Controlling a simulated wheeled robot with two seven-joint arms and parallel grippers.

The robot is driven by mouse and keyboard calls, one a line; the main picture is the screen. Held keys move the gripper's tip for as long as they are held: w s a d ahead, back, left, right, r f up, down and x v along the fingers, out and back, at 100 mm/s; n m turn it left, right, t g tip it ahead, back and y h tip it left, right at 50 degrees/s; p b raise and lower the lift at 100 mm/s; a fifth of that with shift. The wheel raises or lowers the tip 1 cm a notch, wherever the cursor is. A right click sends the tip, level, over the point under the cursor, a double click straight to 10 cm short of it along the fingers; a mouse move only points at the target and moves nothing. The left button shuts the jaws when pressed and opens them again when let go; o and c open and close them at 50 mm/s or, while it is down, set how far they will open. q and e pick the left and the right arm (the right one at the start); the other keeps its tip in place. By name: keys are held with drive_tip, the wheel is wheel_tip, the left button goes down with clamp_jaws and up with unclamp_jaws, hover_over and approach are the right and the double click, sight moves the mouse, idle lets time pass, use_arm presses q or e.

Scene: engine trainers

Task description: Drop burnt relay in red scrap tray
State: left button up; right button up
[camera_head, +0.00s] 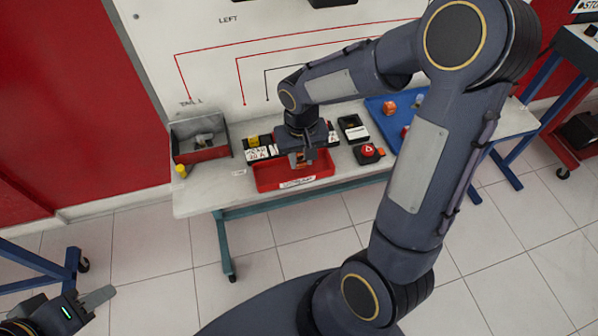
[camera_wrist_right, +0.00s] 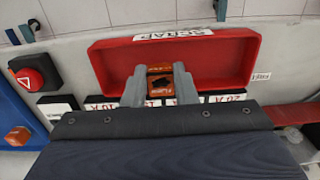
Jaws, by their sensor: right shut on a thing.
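The red scrap tray (camera_head: 322,168) sits at the front of the table in the head view. It also shows in the right wrist view (camera_wrist_right: 220,62), with its SCRAP label and no other thing seen in it. My right gripper (camera_head: 299,160) is over the back part of the tray, pointing down. In the wrist view its fingers (camera_wrist_right: 160,86) are shut on an orange relay with a dark burnt patch (camera_wrist_right: 161,84). The gap between relay and tray floor is hard to judge. My left gripper (camera_head: 88,305) is low at the left, away from the table; its jaws are unclear.
A grey bin with a red front (camera_head: 201,154) stands left of the tray. Labelled fuse slots (camera_head: 262,153) lie behind the tray. A red hazard button (camera_head: 368,150) is to the right, before a blue tray (camera_head: 377,107) with orange pieces.

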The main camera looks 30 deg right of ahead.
drive_tip(key=o, duration=1)
drive_tip(key=shift+o, duration=0.2)
wheel_tip(320, 180, up, 8)
drive_tip(key=shift+f+p, duration=0.1)
drive_tip(key=shift+p, duration=0.45)
drive_tip(key=shift+s+r, duration=0.1)
drive_tip(key=shift+r, duration=0.1)
drive_tip(key=s+a+r+t+y+p, duration=0.2)
drive_tip(key=s+r, duration=0.3)
drive_tip(key=s, duration=0.3)
drive_tip(key=s+a+r+n+t+y+p, duration=0.1)
drive_tip(key=s+a+r+t+p, duration=0.1)
drive_tip(key=s+r, duration=0.3)
drive_tip(key=s+t+p, duration=0.1)
drive_tip(key=s, duration=0.1)
drive_tip(key=shift+s+t+y, duration=0.3)
drive_tip(key=shift+s+y, duration=0.05)
drive_tip(key=shift+y, duration=0.05)
